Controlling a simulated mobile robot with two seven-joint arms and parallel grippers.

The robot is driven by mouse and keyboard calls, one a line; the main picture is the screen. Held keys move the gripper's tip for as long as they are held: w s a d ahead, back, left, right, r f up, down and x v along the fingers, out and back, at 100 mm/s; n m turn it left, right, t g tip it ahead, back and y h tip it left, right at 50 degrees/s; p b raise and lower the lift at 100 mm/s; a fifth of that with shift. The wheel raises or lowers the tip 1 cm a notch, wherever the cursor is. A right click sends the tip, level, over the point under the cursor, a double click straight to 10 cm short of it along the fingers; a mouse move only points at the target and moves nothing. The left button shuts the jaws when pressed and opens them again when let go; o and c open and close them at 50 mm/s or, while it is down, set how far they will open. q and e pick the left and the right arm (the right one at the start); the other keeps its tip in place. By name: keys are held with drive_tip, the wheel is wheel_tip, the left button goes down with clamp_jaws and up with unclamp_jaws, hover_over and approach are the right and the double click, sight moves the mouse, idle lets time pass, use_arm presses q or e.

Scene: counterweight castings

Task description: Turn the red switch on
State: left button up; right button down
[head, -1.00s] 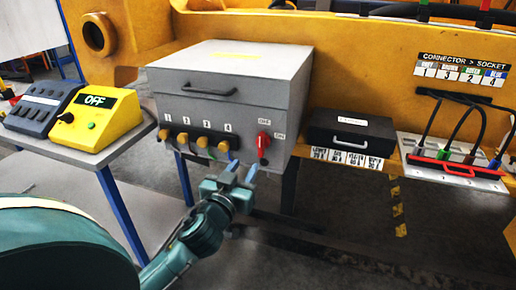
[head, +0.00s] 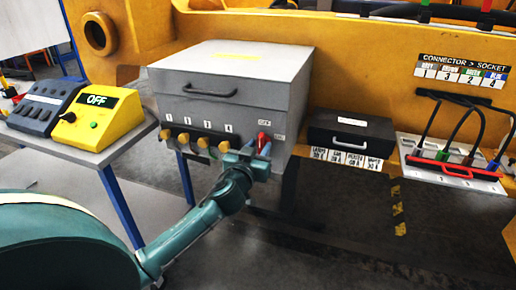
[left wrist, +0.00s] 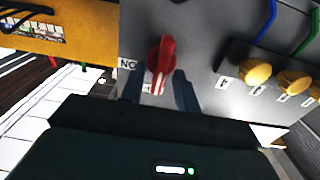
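The red switch (head: 262,139) is a rotary knob on the front of the grey box (head: 215,105), right of the row of yellow knobs. In the left wrist view the red switch (left wrist: 160,62) stands between the two dark fingertips, its long grip upright in the picture. An ON label (left wrist: 128,64) shows left of it there. My left gripper (head: 258,150) is at the switch; its fingers (left wrist: 158,88) are apart, one on each side of the knob, with gaps visible. The knob's lower part is hidden in the head view. My right gripper is not in view.
Yellow numbered knobs (head: 184,137) sit close left of the switch. A yellow box reading OFF (head: 97,118) stands on a side table at left. A black case (head: 350,135) and a socket panel with cables (head: 450,165) are at right.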

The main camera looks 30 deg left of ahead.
use_arm(q)
clamp_jaws()
